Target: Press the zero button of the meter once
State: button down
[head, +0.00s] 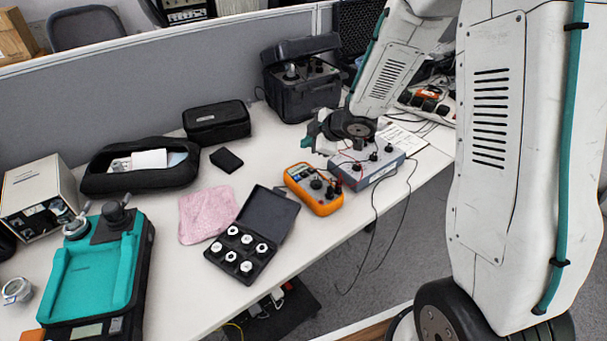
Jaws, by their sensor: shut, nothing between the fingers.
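An orange handheld meter (325,208) with a small display and dark knobs lies on the white table, near its front edge. Its zero button is too small to make out. My gripper (309,143) is shut and empty. In the picture it appears just above the meter's top end, beside the grey box. I cannot tell its exact height, but no contact with the meter shows.
A grey box (376,176) with black knobs and leads stands right of the meter. An open black case (268,216) of metal weights, a pink cloth (207,214) and a teal device (95,272) lie to the left. A black case (300,98) stands behind.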

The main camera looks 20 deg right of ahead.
jog(key=shift+f, duration=4.15)
jog(key=shift+f, duration=0.1)
jog(key=shift+f, duration=0.3)
jog(key=shift+f, duration=0.4)
jog(key=shift+r, duration=0.8)
jog(key=shift+r, duration=2.55)
